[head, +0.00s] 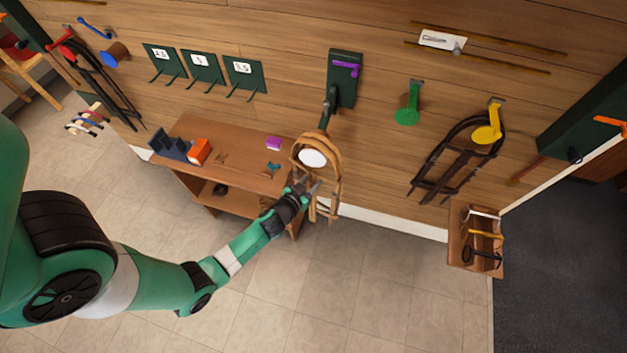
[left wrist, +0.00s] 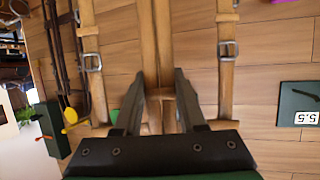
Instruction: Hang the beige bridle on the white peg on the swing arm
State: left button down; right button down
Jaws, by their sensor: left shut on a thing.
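The beige bridle (head: 334,163) hangs upright at the middle of the head view, its arched top towards the wall. The white peg (head: 312,158) shows as a round white face inside that arch, on the dark green swing arm (head: 326,108). I cannot tell whether the crown strap touches the peg. My left gripper (head: 308,187) is shut on the bridle's lower middle straps. In the left wrist view the fingers (left wrist: 162,92) close around a beige strap (left wrist: 147,40), with buckled straps on both sides. My right gripper is not in view.
A wooden bench (head: 235,150) with an orange box (head: 199,151) stands left of the bridle. A green peg (head: 408,104) is bare; a dark bridle (head: 432,165) hangs from the yellow peg (head: 487,134). A wooden tray (head: 458,222) sits at right. Floor in front is open.

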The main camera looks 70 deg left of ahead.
pick_arm(q)
jog(key=shift+s+f, duration=0.25)
jog(key=shift+f, duration=0.1)
jog(key=c, duration=0.7)
grip_release()
jog(key=shift+o, duration=1.3)
jog(key=shift+s, duration=0.1)
jog(key=shift+o, duration=0.2)
jog(key=shift+r, duration=0.1)
jog(key=shift+s+d+r, duration=0.15)
jog(key=shift+d+r, duration=0.05)
jog(key=v, duration=1.1)
